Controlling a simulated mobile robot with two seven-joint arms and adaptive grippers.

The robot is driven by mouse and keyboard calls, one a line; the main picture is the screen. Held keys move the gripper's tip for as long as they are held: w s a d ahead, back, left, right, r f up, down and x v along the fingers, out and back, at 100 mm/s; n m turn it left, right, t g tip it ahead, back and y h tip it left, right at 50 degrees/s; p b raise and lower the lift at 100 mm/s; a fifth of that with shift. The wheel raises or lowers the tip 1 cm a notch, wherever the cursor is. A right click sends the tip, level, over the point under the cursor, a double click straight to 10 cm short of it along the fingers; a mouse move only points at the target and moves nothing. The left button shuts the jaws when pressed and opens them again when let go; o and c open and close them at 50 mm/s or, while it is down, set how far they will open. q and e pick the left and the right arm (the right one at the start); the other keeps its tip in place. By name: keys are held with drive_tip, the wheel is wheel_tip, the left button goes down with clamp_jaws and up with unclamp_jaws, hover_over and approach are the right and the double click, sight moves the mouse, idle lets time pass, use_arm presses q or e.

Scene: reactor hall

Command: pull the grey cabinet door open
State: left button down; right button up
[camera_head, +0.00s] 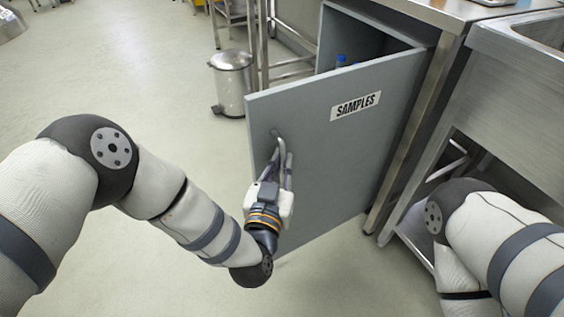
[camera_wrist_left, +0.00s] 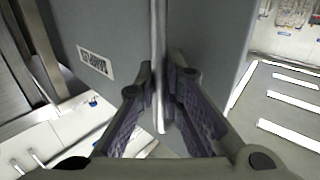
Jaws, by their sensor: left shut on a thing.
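The grey cabinet door (camera_head: 345,150), with a white SAMPLES label (camera_head: 355,105), stands ajar in the head view. Its hinge side is at the right, and the dark inside of the cabinet shows above its top edge. A metal bar handle (camera_head: 279,145) is near the door's left edge. My left gripper (camera_head: 283,172) is shut on this handle. In the left wrist view, the handle (camera_wrist_left: 158,60) runs down between the two fingers (camera_wrist_left: 164,100), with the door surface behind. My right arm shows at the right of the head view, but its gripper is out of view.
Blue-capped bottles (camera_head: 341,61) stand inside the cabinet. A steel pedal bin (camera_head: 232,82) is on the floor behind the door. A steel sink unit (camera_head: 520,80) is at the right. The floor left of the door is clear apart from my arm.

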use_arm(q)
drive_tip(key=c, duration=1.7)
unclamp_jaws()
drive_tip(key=v, duration=1.2)
